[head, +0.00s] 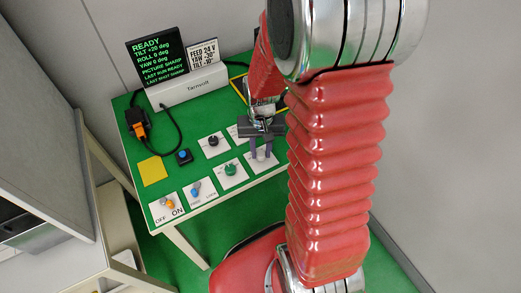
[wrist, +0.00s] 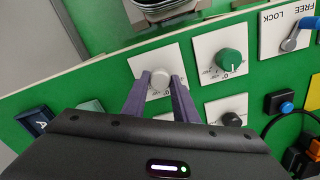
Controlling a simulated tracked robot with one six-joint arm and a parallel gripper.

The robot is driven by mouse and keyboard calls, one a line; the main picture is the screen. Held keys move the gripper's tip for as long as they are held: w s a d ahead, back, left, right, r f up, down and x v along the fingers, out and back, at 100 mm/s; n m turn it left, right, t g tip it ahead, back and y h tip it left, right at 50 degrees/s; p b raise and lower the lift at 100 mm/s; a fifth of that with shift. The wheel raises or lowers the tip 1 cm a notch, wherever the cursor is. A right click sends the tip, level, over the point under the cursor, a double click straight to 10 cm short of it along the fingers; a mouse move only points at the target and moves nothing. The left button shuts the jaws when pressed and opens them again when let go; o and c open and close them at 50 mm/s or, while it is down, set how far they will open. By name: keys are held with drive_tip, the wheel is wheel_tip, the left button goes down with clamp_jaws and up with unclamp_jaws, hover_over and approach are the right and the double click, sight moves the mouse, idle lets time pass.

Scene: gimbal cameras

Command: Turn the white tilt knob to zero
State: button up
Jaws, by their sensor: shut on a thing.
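The white tilt knob (wrist: 159,80) sits on a white plate (wrist: 173,59) on the green table top. In the wrist view my gripper (wrist: 160,85) has its two purple-grey fingers on either side of the knob, shut on it. In the head view the gripper (head: 261,146) reaches down to the table, and the white knob (head: 261,155) shows between its fingertips. The knob's pointer and scale are mostly hidden by the fingers. The display (head: 158,60) reads READY, TILT +20 deg, ROLL 0 deg, YAW 0 deg.
A green knob (wrist: 231,62) and a black knob (wrist: 231,119) stand on plates close by. Also on the table are a FREE/LOCK switch (head: 196,188), an OFF/ON switch (head: 168,203), a blue button (head: 183,155), a yellow square (head: 152,170) and a cabled orange-black connector (head: 138,123).

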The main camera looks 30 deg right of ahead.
drive_tip(key=shift+n, duration=0.4)
drive_tip(key=n, duration=1.1)
idle(0.4)
drive_tip(key=o, duration=1.1)
drive_tip(key=shift+c, duration=0.2)
drive_tip(key=shift+r, duration=0.15)
